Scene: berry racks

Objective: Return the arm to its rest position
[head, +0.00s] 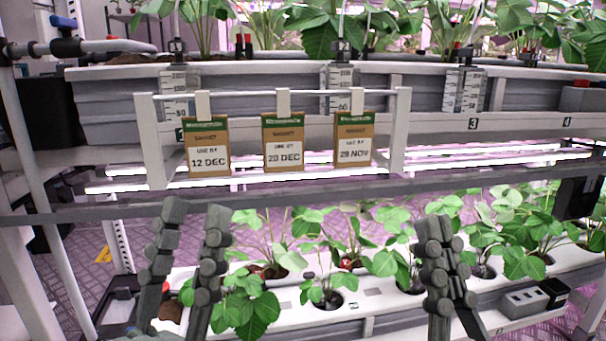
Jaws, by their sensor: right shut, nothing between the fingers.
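My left gripper (195,218) is in the lower left, pointing up, with its two dark fingers apart and nothing seen between them. My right gripper (441,232) is in the lower right of the middle, also pointing up, with its fingers together and nothing held. Both stand in front of the lower rack, below the hanging packets. The arms behind the grippers are mostly out of view.
Three sachets, marked 12 DEC (208,147), 20 DEC (284,142) and 29 NOV (354,139), hang on a white rail (243,95). A lower white planter (375,307) holds several strawberry plants. A grey socket block (524,302) sits at lower right.

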